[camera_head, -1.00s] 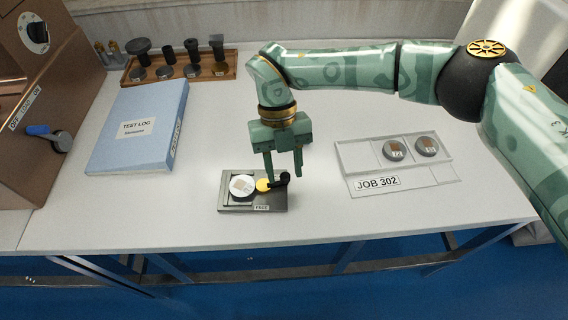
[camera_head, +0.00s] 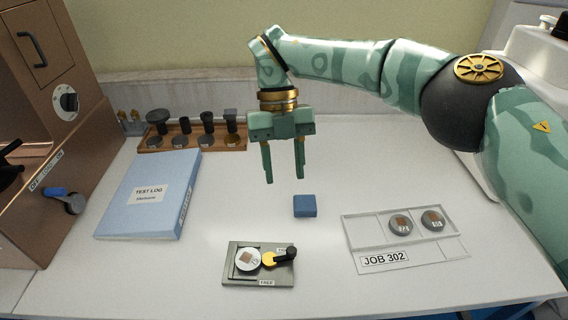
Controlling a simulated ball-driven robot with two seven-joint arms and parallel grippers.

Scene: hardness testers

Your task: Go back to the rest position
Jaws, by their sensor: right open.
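My right gripper (camera_head: 283,172) is open and empty, raised above the table behind the clamp fixture. Its arm comes in from the right. My left gripper is out of view. The grey fixture (camera_head: 233,278) lies on the table with a round silver specimen (camera_head: 247,259) on it. A yellow piece (camera_head: 268,258) and a black knob (camera_head: 290,252) are at the specimen's right side, and the fixture bears a "FREE" label. A small blue block (camera_head: 305,206) lies on the table between the gripper and the fixture, apart from both.
A clear "JOB 302" tray (camera_head: 362,231) at right holds two round specimens. A blue test log binder (camera_head: 148,194) lies at left, with a wooden rack (camera_head: 191,146) of black-topped tools behind it. A brown tester (camera_head: 50,140) stands at far left. The centre table is mostly clear.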

